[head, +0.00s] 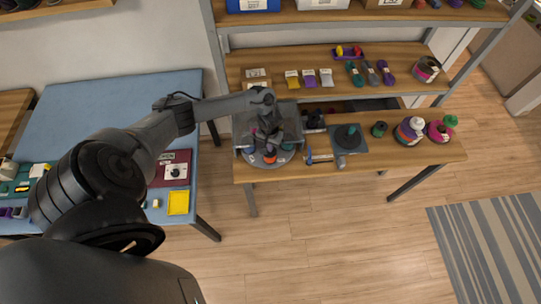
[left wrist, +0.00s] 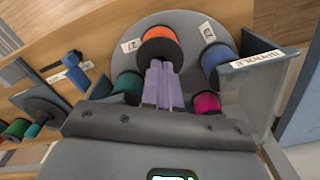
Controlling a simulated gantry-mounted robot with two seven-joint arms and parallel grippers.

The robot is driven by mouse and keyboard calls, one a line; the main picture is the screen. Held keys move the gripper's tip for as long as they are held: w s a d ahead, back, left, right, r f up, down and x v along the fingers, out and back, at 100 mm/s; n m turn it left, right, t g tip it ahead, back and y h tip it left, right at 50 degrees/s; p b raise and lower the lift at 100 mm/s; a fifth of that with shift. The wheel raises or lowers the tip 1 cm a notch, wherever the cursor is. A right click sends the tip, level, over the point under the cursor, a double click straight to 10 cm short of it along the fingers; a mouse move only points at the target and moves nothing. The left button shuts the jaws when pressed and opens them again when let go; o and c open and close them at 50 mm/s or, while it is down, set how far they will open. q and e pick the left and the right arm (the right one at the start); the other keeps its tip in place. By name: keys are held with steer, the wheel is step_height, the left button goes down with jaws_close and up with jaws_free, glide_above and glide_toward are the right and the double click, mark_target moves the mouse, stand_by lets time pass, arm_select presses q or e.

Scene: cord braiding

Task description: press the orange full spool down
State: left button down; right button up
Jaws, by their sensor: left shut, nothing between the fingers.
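The orange full spool (left wrist: 160,46) stands on a grey round plate (left wrist: 185,22) in the left wrist view. It also shows in the head view (head: 270,158), at the front of the plate on the wooden bench. My left gripper (left wrist: 160,66) is shut and empty, with its pale fingers side by side. Its tips overlap the near edge of the orange spool in the left wrist view; whether they touch it I cannot tell. My left arm hides part of the plate in the head view. My right gripper is in neither view.
A blue spool (left wrist: 216,62), a magenta spool (left wrist: 207,104) and a teal spool (left wrist: 128,86) stand on the plate around the fingers. A labelled grey panel (left wrist: 255,62) rises at the right. A dark square base (head: 347,139) with a disc sits beside the plate.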

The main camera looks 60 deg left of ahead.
arm_select(q)
steer(key=shift+f+b, duration=0.35)
steer(key=shift+f, duration=0.25)
steer(key=shift+f+b, duration=0.3)
steer(key=shift+f, duration=0.25)
steer(key=shift+r, duration=0.15)
step_height(320, 180, up, 8)
steer(key=p, duration=0.9)
steer(key=shift+p, duration=0.3)
stand_by(0.4)
